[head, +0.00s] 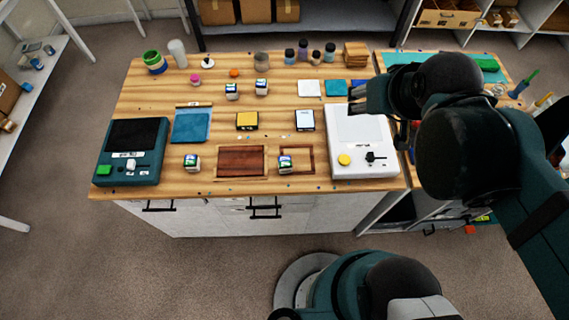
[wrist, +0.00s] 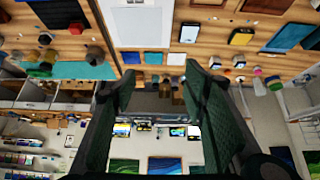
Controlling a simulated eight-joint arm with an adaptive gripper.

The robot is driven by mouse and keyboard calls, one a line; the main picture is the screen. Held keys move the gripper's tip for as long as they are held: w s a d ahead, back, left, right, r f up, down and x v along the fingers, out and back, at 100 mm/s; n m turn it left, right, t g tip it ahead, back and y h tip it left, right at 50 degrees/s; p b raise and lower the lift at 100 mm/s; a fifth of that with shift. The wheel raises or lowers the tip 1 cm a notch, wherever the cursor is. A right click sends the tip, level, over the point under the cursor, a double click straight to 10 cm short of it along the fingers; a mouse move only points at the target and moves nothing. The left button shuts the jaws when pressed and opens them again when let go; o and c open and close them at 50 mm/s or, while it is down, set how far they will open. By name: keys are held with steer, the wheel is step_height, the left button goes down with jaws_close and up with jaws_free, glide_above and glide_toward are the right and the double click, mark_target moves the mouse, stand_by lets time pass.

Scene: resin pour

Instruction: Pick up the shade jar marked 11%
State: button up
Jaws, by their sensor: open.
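Several small shade jars with dark lids and white, blue and green labels stand on the wooden bench. Two are toward the back, a left jar (head: 232,91) and a right jar (head: 262,87). Two are near the front, a left jar (head: 192,162) and a right jar (head: 285,162) at the small wooden frame. Their percentages are too small to read, so I cannot tell which is 11%. My gripper (head: 354,100) is open and empty, above the bench's right part and right of all these jars. Its two fingers stand apart in the wrist view (wrist: 160,84).
A white device (head: 341,166) lies below and near my gripper. A dark teal device (head: 130,155) is at the left end. Yellow (head: 247,121) and white (head: 305,120) boxes are mid-bench. Bottles (head: 303,50) and wooden blocks (head: 356,54) stand along the back.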

steer(key=shift+a+f, duration=0.1)
steer(key=m+g+b, duration=0.3)
steer(key=m+g, duration=0.4)
steer(key=m, duration=0.9)
glide_above(285, 161)
steer(key=d, duration=0.1)
steer(key=f, duration=2.3)
steer(key=shift+w+f, duration=0.15)
steer(key=shift+w, duration=0.15)
steer(key=shift+s+a+f+m, duration=0.2)
steer(key=shift+a+f+m, duration=0.15)
steer(key=shift+f, duration=0.2)
steer(key=shift+f+b, duration=0.1)
steer(key=shift+b, duration=0.2)
steer(key=shift+f, duration=1.2)
steer(key=shift+s+a+f+b, duration=0.15)
steer(key=shift+f+b, duration=0.6)
steer(key=shift+f, duration=1.85)
